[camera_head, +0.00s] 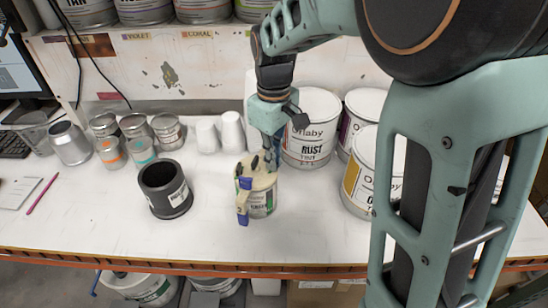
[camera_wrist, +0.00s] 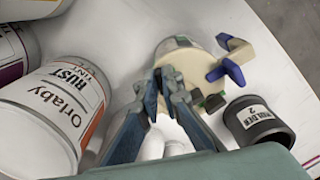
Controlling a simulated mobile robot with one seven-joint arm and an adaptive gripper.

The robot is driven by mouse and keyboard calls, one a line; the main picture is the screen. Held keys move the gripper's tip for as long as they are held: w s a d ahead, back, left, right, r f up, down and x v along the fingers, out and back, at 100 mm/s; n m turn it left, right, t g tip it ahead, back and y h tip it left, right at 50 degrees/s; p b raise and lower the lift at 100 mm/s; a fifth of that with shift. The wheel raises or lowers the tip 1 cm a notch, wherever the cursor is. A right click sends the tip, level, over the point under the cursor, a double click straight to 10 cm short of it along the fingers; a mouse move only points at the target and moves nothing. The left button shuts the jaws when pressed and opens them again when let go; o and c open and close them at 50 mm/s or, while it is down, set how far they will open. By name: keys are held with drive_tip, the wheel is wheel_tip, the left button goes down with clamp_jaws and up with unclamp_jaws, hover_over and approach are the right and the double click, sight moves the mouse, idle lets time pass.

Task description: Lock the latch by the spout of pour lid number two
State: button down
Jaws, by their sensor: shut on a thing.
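The pour lid (camera_head: 262,174), beige with a blue spout-side part (camera_head: 243,196), sits on a small green-labelled can (camera_head: 262,203) near the table front. In the wrist view the lid (camera_wrist: 205,62) shows blue pieces (camera_wrist: 232,70) on its right and dark knobs (camera_wrist: 213,103) on its lower edge. My gripper (camera_head: 270,158) reaches down to the lid from above. In the wrist view its fingers (camera_wrist: 164,88) are close together at the lid's left side. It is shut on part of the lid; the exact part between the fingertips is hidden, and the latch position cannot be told.
A dark holder marked 2 (camera_head: 166,190) stands left of the can. A large RUST can (camera_head: 309,130) and other large cans stand close on the right. White cups (camera_head: 232,132) and several small cans (camera_head: 138,130) stand behind. The front left table is mostly clear.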

drive_tip(key=m, duration=0.6)
drive_tip(key=shift+s+a, duration=0.1)
drive_tip(key=m, duration=0.6)
drive_tip(key=shift+a, duration=0.15)
drive_tip(key=shift+m, duration=0.3)
drive_tip(key=c, duration=2.1)
unclamp_jaws()
